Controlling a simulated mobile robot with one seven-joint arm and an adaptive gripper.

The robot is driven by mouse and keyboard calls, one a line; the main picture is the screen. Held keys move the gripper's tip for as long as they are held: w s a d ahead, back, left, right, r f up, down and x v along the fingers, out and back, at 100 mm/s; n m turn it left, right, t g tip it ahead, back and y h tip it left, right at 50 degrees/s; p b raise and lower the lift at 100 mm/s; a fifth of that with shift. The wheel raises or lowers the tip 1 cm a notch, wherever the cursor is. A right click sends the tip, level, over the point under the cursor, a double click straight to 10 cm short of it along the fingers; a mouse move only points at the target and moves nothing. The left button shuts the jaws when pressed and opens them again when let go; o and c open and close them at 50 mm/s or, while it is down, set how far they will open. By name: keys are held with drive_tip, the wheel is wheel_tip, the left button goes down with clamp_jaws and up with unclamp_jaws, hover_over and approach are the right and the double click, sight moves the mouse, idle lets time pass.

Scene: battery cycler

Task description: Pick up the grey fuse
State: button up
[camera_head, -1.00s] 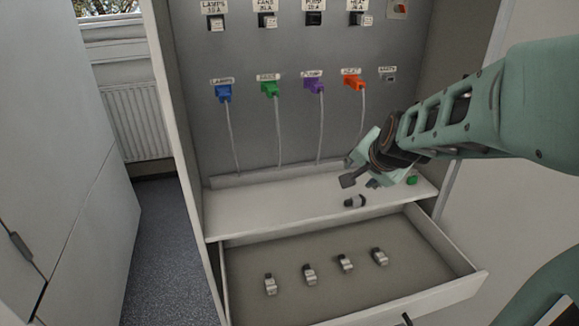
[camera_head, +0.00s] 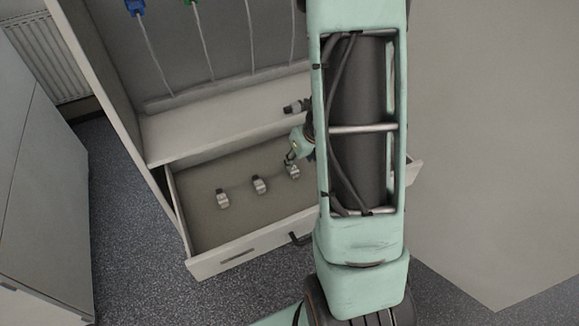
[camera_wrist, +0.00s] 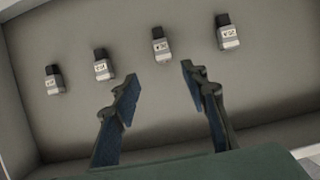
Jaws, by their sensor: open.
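Several light grey fuses with dark caps lie in a row in the open drawer (camera_head: 205,232). The head view shows a left one (camera_head: 223,198), a middle one (camera_head: 259,184) and one by my gripper (camera_head: 292,171). In the wrist view the row runs from a left fuse (camera_wrist: 55,80) through a second (camera_wrist: 104,66) and a third (camera_wrist: 162,48) to a right one (camera_wrist: 228,34). My gripper (camera_wrist: 160,84) is open and empty above the drawer. The third fuse shows just beyond the gap between its fingers. My arm hides the drawer's right part in the head view.
A dark and grey piece (camera_head: 297,106) lies on the shelf (camera_head: 190,128) above the drawer. A blue plug (camera_head: 135,7) and cables hang on the panel behind. Bare drawer floor surrounds the fuses.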

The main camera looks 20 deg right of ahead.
sight(294, 170)
drive_tip(key=b+x, duration=0.2)
drive_tip(key=x, duration=0.2)
drive_tip(key=shift+f, duration=0.25)
drive_tip(key=shift+w+d+b+x, duration=0.1)
drive_tip(key=shift+b+x, duration=0.3)
drive_tip(key=shift+x, duration=0.6)
drive_tip(key=shift+w+d+b+x, duration=0.1)
drive_tip(key=shift+b+x, duration=0.3)
drive_tip(key=shift+x, duration=0.65)
drive_tip(key=shift+w+d+b+x, duration=0.15)
drive_tip(key=shift+b+x, duration=0.25)
drive_tip(key=shift+x, duration=0.6)
drive_tip(key=shift+r, duration=0.2)
clamp_jaws()
drive_tip(key=shift+r, duration=0.1)
